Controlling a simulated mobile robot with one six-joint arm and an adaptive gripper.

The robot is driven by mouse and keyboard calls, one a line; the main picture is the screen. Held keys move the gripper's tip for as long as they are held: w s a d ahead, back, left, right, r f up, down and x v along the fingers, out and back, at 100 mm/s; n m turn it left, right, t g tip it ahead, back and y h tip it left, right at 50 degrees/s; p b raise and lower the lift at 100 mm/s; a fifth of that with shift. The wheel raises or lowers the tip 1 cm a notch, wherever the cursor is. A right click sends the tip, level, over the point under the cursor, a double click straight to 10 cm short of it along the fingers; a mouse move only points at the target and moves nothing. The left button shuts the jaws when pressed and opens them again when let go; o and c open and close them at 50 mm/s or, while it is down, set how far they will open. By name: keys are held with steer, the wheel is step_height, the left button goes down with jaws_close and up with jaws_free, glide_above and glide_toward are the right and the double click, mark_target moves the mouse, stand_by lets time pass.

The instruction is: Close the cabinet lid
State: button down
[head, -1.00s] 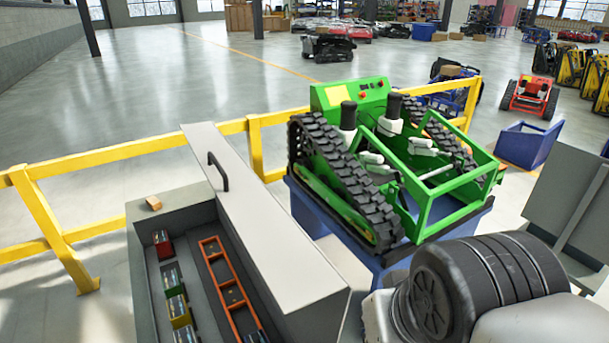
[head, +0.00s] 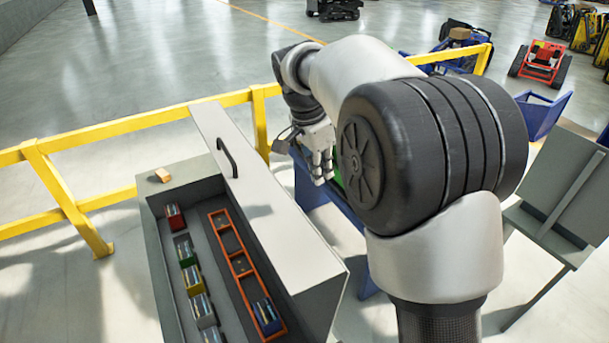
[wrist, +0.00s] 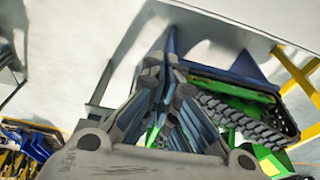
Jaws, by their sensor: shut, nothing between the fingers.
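The cabinet (head: 160,225) stands at the lower left in the head view, its inside open to view. Its pale lid (head: 262,205) stands raised along the right side, with a dark handle (head: 228,158) near its far end. My gripper (head: 322,178) is to the right of the lid, apart from it, with its fingers pointing down. In the wrist view my gripper (wrist: 160,65) is shut and empty. A pale panel at the top of the wrist view may be the lid; I cannot tell.
Inside the cabinet are an orange tray (head: 222,231) and several small battery-like packs. A small wooden block (head: 163,175) rests on the rim. A green tracked carrier (wrist: 240,115) on a blue stand is mostly behind my arm. A yellow rail (head: 120,130) runs behind.

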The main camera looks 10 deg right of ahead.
steer(key=x, duration=1.1)
steer(key=a, duration=0.1)
steer(key=s+a+p, duration=0.1)
steer(key=a+r, duration=0.1)
steer(key=a, duration=0.1)
steer(key=shift+s+p, duration=0.2)
steer(key=shift+p, duration=0.2)
